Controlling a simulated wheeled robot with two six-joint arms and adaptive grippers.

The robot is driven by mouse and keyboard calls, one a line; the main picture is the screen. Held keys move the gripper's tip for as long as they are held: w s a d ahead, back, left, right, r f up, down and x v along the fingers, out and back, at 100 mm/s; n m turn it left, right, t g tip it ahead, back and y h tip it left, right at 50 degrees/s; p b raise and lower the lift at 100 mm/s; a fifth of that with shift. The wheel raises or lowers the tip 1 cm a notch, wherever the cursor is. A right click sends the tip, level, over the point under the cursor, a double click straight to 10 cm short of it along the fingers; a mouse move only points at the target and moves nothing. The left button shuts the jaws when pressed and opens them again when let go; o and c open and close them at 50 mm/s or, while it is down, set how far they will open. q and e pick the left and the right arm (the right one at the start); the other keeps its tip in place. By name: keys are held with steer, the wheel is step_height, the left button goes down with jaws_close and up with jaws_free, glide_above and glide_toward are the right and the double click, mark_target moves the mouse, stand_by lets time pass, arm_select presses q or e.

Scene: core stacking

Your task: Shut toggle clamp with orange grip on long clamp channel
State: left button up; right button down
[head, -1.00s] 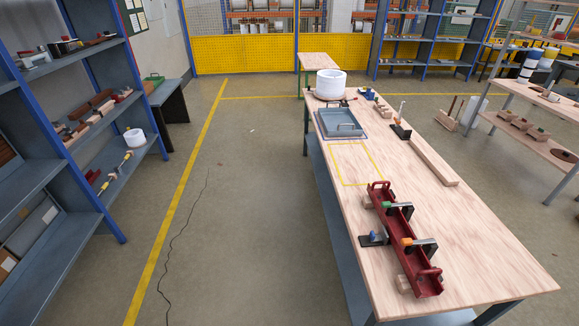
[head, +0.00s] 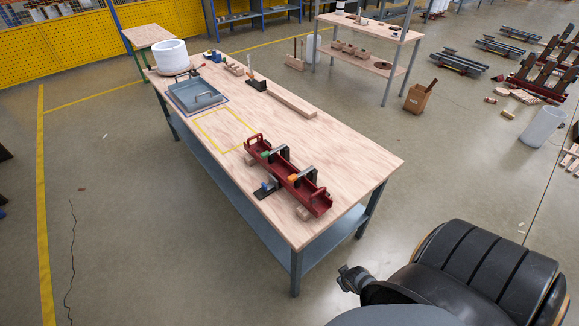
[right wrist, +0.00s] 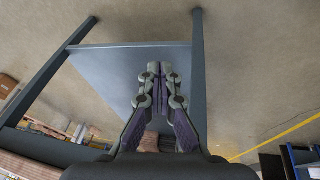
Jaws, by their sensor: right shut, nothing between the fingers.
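The long red clamp channel (head: 318,201) lies on the near part of the wooden workbench (head: 350,165), raised on wooden blocks. The toggle clamp with the orange grip (head: 294,178) is on the channel, nearer its front end. Whether its lever is open or shut is too small to tell. A clamp with a green grip (head: 266,154) is farther back on the channel. My right gripper (head: 352,279) is beside the bench's near right corner, away from the channel. In the right wrist view its fingers (right wrist: 155,73) are shut and empty. My left gripper is not in view.
A blue-topped clamp on a black base (head: 264,189) stands left of the channel. A grey tray (head: 198,95), a white drum (head: 170,54) and a long wooden beam (head: 292,103) are farther back. The bench's right front is clear.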

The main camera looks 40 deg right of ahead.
steer(key=w+d+r+t+y, duration=0.1)
steer(key=w+r+t, duration=0.1)
steer(key=w+r, duration=0.95)
steer(key=w+r+n+t+y+p, duration=0.15)
steer(key=w+r, duration=0.45)
steer(key=r, duration=1)
steer(key=w+d+r+t+y, duration=0.1)
steer(key=w+r+t, duration=0.1)
steer(key=w+r, duration=0.85)
steer(key=w+a+f+b, duration=0.1)
steer(key=w+f+b, duration=0.3)
steer(key=f+b, duration=0.4)
steer(key=shift+w+f+b, duration=0.15)
steer(key=shift+w+b, duration=0.25)
steer(key=shift+b, duration=2.45)
